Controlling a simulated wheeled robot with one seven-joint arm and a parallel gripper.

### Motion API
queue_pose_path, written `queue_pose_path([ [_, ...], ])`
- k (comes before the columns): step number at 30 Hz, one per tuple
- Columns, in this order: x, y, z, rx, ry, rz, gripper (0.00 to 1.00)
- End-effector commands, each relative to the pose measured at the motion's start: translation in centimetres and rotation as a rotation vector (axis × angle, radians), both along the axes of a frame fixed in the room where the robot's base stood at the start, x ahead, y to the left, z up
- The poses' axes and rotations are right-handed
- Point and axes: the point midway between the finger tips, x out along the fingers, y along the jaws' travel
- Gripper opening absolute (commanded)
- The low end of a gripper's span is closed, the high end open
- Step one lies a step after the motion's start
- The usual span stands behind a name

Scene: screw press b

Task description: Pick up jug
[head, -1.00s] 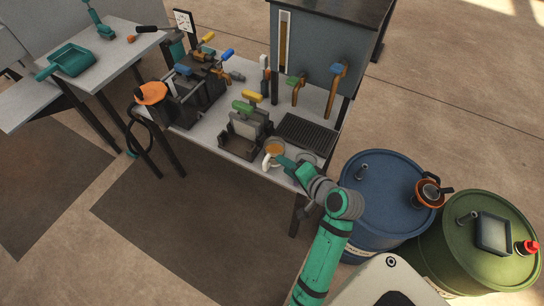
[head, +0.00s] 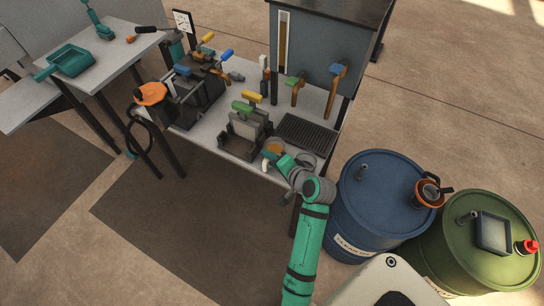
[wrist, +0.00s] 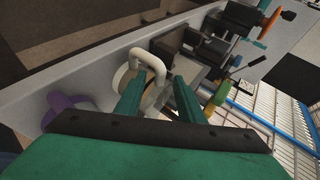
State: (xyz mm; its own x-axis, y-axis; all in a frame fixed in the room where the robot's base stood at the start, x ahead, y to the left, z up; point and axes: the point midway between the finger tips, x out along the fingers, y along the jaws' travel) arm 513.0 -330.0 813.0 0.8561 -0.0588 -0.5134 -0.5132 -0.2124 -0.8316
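The jug stands on the bench, with amber contents (head: 273,147) showing through its top. Its white handle (head: 265,166) faces the bench's front edge. In the wrist view the pale looped handle (wrist: 150,56) rises just beyond my fingertips, and its lower end lies in line with the gap between them. My gripper (wrist: 158,88) has its two green fingers apart. In the head view my gripper (head: 275,160) is close beside the jug. Much of the jug body is hidden by my fingers, and I cannot tell whether they touch the handle.
A blue drum (head: 375,205) and a green drum (head: 480,235) stand to the right.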

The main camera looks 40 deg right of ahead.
Motion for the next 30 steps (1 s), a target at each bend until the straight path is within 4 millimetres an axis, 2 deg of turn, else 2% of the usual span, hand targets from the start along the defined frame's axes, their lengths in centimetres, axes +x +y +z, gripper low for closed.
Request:
queue_pose_path([
  [2,0.0,0.0,0.0,0.0,0.0,0.0,0.35],
  [6,0.0,0.0,0.0,-0.001,0.0,-0.001,0.02],
  [7,0.0,0.0,0.0,-0.001,0.0,-0.001,0.0],
  [15,0.0,0.0,0.1,-0.001,0.0,-0.001,0.0],
  [19,0.0,-0.1,0.8,-0.004,-0.002,-0.001,0.0],
  [30,0.0,-0.1,7.3,-0.005,-0.003,0.0,0.0],
])
